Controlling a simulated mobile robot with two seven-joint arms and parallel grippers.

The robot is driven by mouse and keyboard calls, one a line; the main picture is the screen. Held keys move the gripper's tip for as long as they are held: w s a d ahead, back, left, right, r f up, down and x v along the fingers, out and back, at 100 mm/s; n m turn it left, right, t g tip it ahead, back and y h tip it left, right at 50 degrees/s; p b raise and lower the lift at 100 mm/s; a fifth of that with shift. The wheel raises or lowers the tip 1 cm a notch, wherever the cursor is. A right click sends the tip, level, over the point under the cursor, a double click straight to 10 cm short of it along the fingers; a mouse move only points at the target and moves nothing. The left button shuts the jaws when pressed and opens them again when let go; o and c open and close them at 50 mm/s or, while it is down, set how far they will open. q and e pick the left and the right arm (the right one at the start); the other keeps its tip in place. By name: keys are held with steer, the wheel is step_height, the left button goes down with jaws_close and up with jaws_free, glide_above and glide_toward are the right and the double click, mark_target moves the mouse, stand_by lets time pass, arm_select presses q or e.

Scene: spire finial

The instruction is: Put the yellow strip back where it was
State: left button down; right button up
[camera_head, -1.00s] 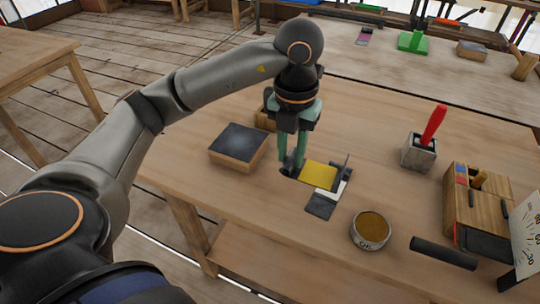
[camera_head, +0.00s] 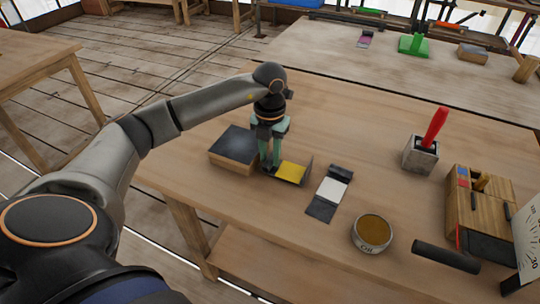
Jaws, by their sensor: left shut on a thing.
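My left gripper (camera_head: 269,164) is shut on the yellow strip (camera_head: 291,172) at the strip's left end. The strip has an upright dark flap at its right end. It is low over the table, just right of the dark-topped wooden block; I cannot tell if it touches the table. To its right lies a separate flat piece, dark at both ends with a white middle (camera_head: 333,191). A gap of bare table shows between the two. My right gripper is not in view.
The dark-topped block (camera_head: 235,145) stands close left of my left gripper. The table's middle back is clear.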

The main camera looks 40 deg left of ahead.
arm_select(q)
steer(key=shift+f, duration=0.2)
steer(key=shift+f, duration=0.1)
steer(key=shift+f, duration=0.15)
steer(key=c, duration=0.9)
jaws_free()
steer(key=shift+r, duration=0.25)
step_height(320, 180, up, 12)
